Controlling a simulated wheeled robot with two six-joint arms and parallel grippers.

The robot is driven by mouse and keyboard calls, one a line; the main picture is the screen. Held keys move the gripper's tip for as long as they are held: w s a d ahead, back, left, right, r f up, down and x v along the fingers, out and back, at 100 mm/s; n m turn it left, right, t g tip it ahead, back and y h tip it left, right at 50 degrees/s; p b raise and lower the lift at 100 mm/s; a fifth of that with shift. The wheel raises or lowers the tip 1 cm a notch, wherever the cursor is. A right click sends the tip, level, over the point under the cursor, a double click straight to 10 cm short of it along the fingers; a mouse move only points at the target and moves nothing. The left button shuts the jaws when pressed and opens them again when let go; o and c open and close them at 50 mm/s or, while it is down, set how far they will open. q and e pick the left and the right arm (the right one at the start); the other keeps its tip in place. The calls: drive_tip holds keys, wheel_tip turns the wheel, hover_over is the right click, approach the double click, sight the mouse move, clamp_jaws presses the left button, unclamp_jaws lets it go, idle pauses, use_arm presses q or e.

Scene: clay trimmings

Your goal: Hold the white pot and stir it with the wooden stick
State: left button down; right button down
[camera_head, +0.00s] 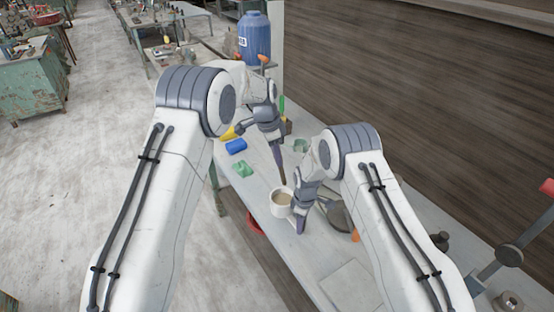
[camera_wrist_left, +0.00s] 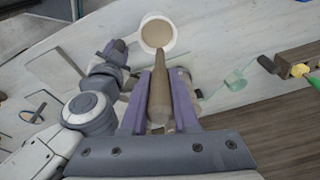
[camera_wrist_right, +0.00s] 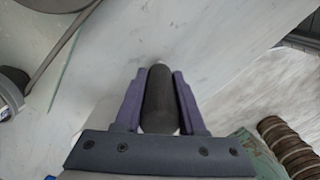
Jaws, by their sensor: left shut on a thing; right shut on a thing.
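The white pot (camera_head: 281,203), with beige contents, stands on the table in the head view. It also shows at the top of the left wrist view (camera_wrist_left: 157,33). My left gripper (camera_head: 277,150) is shut on the wooden stick (camera_wrist_left: 159,95), whose thin end reaches the near rim of the pot in the left wrist view; I cannot tell how deep it goes. My right gripper (camera_head: 301,226) is right beside the pot. In the right wrist view it is shut on a dark rounded cylinder (camera_wrist_right: 159,98) with a pale tip; I cannot tell whether this is the pot's handle.
A blue cylinder (camera_head: 236,146) and a green piece (camera_head: 243,168) lie left of the pot. A dark pan (camera_head: 340,216) is right of my right gripper. The table's front is mostly clear.

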drive_tip(key=shift+c, duration=2.1)
unclamp_jaws()
drive_tip(key=shift+r, duration=0.15)
wheel_tip(320, 180, up, 12)
drive_tip(key=shift+f, duration=0.1)
